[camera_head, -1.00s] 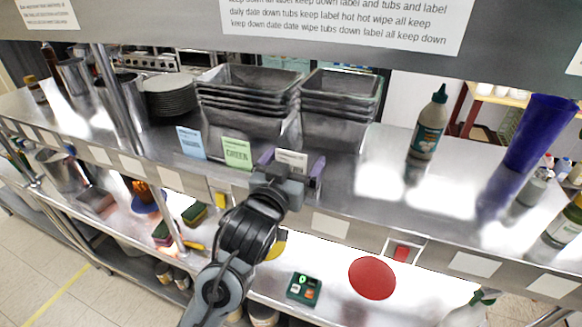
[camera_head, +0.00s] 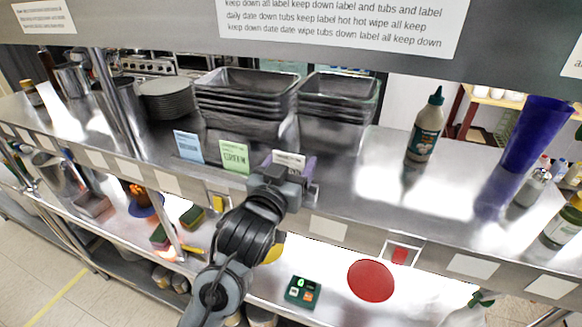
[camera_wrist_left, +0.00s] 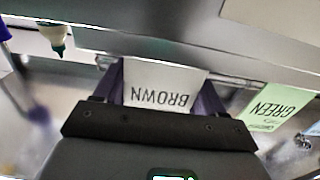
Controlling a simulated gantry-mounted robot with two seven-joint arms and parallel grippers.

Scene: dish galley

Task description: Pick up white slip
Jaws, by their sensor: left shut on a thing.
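The white slip (camera_head: 289,160) stands upright on the upper steel shelf, behind my left gripper (camera_head: 290,172). In the left wrist view the white slip (camera_wrist_left: 165,86) reads "BROWN", upside down, and lies between the two purple fingers of my left gripper (camera_wrist_left: 160,92). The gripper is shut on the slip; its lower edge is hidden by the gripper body. A green slip (camera_head: 234,156) reading "GREEN" stands just left of it, and a blue slip (camera_head: 188,146) stands further left. The green slip also shows in the left wrist view (camera_wrist_left: 275,108). My right gripper is not in view.
Stacked steel tubs (camera_head: 246,100) and a second stack (camera_head: 336,108) stand behind the slips. A white bottle with a green cap (camera_head: 425,128) and a blue tumbler (camera_head: 535,135) stand to the right. A red disc (camera_head: 371,281) lies on the lower shelf.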

